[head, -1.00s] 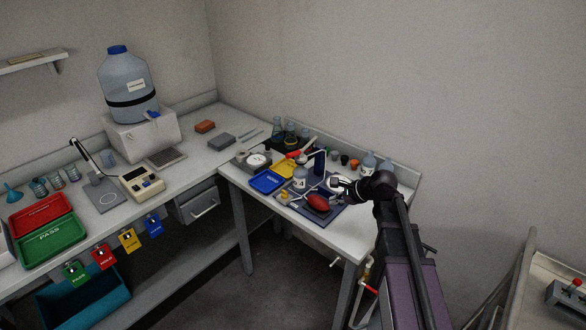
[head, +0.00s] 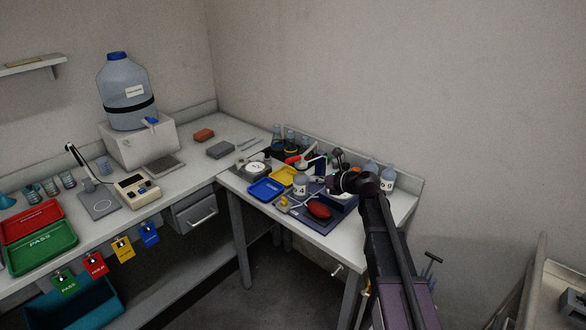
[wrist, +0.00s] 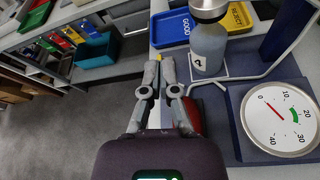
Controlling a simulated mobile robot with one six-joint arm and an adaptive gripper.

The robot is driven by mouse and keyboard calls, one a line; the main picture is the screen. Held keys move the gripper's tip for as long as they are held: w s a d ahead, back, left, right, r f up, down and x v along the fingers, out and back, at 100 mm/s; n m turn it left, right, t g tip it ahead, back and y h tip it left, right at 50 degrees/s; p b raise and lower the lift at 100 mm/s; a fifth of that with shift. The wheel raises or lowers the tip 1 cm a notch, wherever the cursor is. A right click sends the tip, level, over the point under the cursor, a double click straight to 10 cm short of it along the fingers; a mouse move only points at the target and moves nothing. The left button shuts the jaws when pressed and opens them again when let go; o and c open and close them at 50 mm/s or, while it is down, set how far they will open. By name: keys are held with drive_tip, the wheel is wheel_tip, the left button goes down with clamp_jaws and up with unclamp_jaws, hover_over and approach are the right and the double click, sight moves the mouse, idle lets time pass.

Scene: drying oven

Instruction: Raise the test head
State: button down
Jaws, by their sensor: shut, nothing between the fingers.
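The test stand has a dark blue base (head: 335,226) and an upright blue post (head: 320,169). A pale lever with a red handle (head: 292,160) reaches left from the post. A labelled bottle (head: 300,184) stands upright on the stand. In the wrist view, a grey metal cylinder (wrist: 209,8) sits at the bottle's top; I cannot tell whether it is the test head or a cap. A red bulb (head: 319,210) lies in front. My gripper (head: 338,183) is over the stand, right of the bottle. In the wrist view, its fingers (wrist: 158,75) are together and empty, left of the bottle, partly covering the bulb.
A round dial (wrist: 279,117) is on the stand. Blue (head: 266,190) and yellow (head: 285,174) trays lie left of it. Flasks (head: 289,140) stand behind and bottles (head: 388,179) to the right.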

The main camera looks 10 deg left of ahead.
drive_tip(key=b+x, duration=0.4)
drive_tip(key=x, duration=0.7)
drive_tip(key=shift+w+d+r+p, duration=0.1)
drive_tip(key=shift+d+r+p, duration=0.1)
drive_tip(key=shift+r+p, duration=0.55)
drive_tip(key=shift+d+r+p, duration=0.2)
drive_tip(key=shift+r+p, duration=0.45)
drive_tip(key=shift+p, duration=0.15)
drive_tip(key=shift+w+d+r+p, duration=0.1)
drive_tip(key=shift+d+r+p, duration=0.15)
drive_tip(key=shift+r+p, duration=0.5)
drive_tip(key=shift+d, duration=0.1)
